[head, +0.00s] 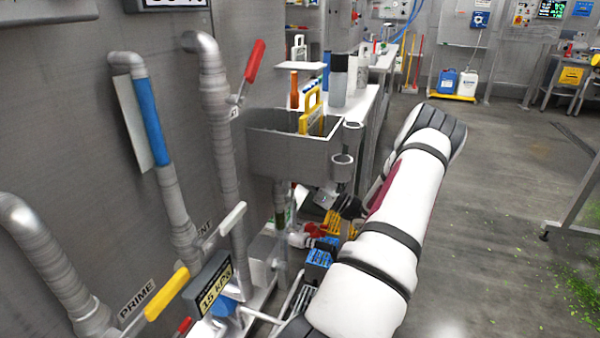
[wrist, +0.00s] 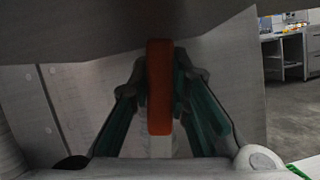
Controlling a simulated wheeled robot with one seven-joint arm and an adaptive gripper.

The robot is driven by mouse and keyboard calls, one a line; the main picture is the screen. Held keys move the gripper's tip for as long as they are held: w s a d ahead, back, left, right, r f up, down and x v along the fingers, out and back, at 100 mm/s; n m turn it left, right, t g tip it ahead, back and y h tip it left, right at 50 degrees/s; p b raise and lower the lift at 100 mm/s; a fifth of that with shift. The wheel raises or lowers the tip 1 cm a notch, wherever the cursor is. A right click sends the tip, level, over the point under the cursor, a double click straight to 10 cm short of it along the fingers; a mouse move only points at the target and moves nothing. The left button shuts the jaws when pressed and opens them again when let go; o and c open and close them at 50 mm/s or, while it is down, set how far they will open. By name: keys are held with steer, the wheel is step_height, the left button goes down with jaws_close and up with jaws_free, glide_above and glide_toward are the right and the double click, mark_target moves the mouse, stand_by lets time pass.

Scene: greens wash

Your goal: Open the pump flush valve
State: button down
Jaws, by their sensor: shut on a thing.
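In the wrist view, my gripper (wrist: 160,85) is shut on an upright orange-red lever handle (wrist: 159,88), one finger on each side. A pale stem shows below the handle. In the head view, my arm reaches down beside the grey bin, and the dark gripper end (head: 346,206) is partly hidden under it. I cannot tell the grip from there. Another red lever (head: 254,62) stands tilted on the upper pipe, apart from my gripper. No flush label can be read in either view.
A grey wall bin (head: 290,150) with tools hangs just above my gripper. A yellow lever (head: 166,294) marked PRIME, a white lever (head: 232,218) and a pressure display (head: 208,285) are at lower left. Blue and yellow items crowd below. Open floor (head: 490,200) lies right.

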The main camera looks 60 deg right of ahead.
steer(key=shift+s+a+n+y, duration=0.1)
steer(key=shift+a+n+y, duration=0.3)
steer(key=shift+n, duration=0.4)
steer(key=c, duration=1.5)
jaws_free()
steer(key=v, duration=1.2)
